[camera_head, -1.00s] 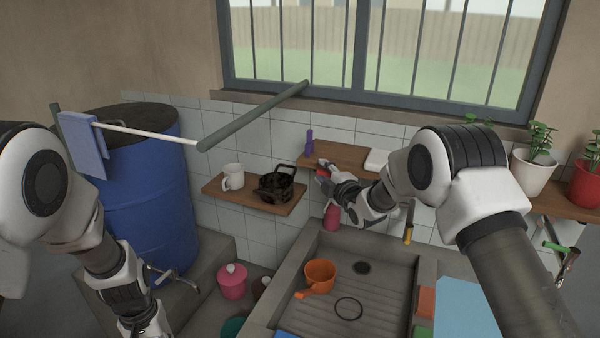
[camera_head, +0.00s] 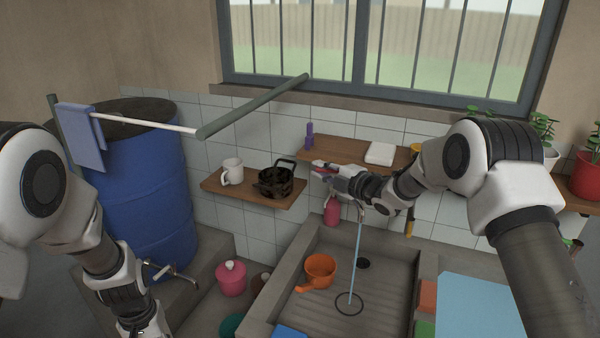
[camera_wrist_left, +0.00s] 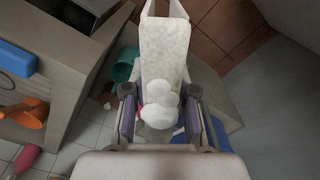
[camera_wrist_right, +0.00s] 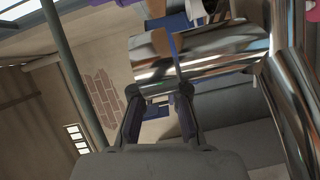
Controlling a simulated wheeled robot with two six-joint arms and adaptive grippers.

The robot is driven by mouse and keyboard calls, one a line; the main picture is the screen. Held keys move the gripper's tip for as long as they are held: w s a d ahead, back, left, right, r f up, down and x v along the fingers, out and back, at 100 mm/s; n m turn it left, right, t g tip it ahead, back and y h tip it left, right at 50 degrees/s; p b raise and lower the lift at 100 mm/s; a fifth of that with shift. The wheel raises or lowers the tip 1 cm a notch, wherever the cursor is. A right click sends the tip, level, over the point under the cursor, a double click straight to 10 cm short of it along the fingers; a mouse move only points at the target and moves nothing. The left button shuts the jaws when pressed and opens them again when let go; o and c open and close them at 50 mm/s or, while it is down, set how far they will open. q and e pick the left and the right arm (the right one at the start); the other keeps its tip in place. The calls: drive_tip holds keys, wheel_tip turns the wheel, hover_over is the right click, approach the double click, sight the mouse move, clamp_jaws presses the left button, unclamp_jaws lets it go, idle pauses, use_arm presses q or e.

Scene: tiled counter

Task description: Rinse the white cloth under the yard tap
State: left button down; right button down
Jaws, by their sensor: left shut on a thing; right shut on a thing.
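The white cloth (camera_wrist_left: 165,50) hangs long and pale in the left wrist view, with a bunched part (camera_wrist_left: 160,103) between the fingers of my left gripper (camera_wrist_left: 160,118), which is shut on it. In the head view this gripper is at the bottom edge, left of the sink, and the cloth is mostly out of view. My right gripper (camera_head: 325,172) is at the yard tap above the sink, shut on its handle; the handle itself is largely hidden. Shiny tap metal (camera_wrist_right: 205,55) fills the right wrist view. A thin blue water stream (camera_head: 356,255) falls into the sink (camera_head: 300,318).
An orange dipper (camera_head: 319,268) and a dark ring (camera_head: 349,304) lie in the sink. A blue barrel (camera_head: 150,215) with its own tap (camera_head: 175,273) stands left. A pink pot (camera_head: 231,278) is beside the sink. Shelves (camera_head: 250,193) line the wall.

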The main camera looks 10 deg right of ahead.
drive_tip(key=shift+s+n, duration=0.15)
drive_tip(key=shift+n, duration=0.15)
drive_tip(key=c, duration=1.2)
unclamp_jaws()
drive_tip(key=shift+d, duration=0.1)
drive_tip(key=shift+d+f, duration=0.1)
drive_tip(key=shift+s+d, duration=0.2)
drive_tip(key=shift+s, duration=0.2)
drive_tip(key=v, duration=1.1)
drive_tip(key=shift+w+d, duration=0.1)
drive_tip(key=shift+d, duration=0.2)
drive_tip(key=shift+w, duration=0.1)
drive_tip(key=shift+a, duration=0.1)
